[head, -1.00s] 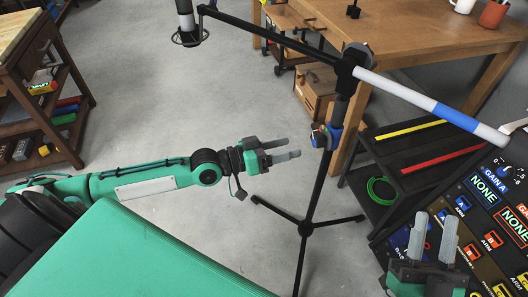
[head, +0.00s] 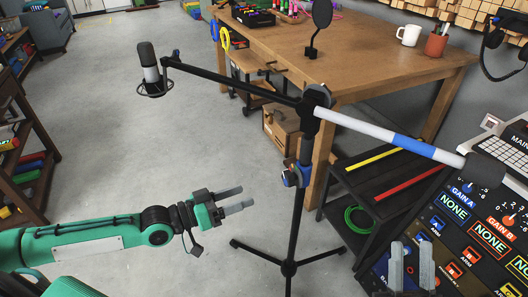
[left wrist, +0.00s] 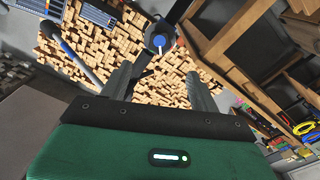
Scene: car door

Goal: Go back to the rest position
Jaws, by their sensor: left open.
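My left gripper (head: 232,202) is in the lower middle of the head view, left of a black tripod stand (head: 298,200). Its two grey fingers are apart with nothing between them, and they point toward the stand without touching it. In the left wrist view, the open fingers (left wrist: 160,88) show with the stand's blue knob (left wrist: 158,40) beyond them. My right gripper (head: 411,268) is at the lower right, in front of a control panel (head: 470,225). Its two grey fingers point up; its base is cut off by the frame's bottom edge.
The stand's boom carries a microphone (head: 149,65) at the left and a white and blue bar (head: 390,138) at the right. A wooden table (head: 370,65) stands behind. A black shelf (head: 385,178) stands right of the stand. The grey floor (head: 110,120) at left is open.

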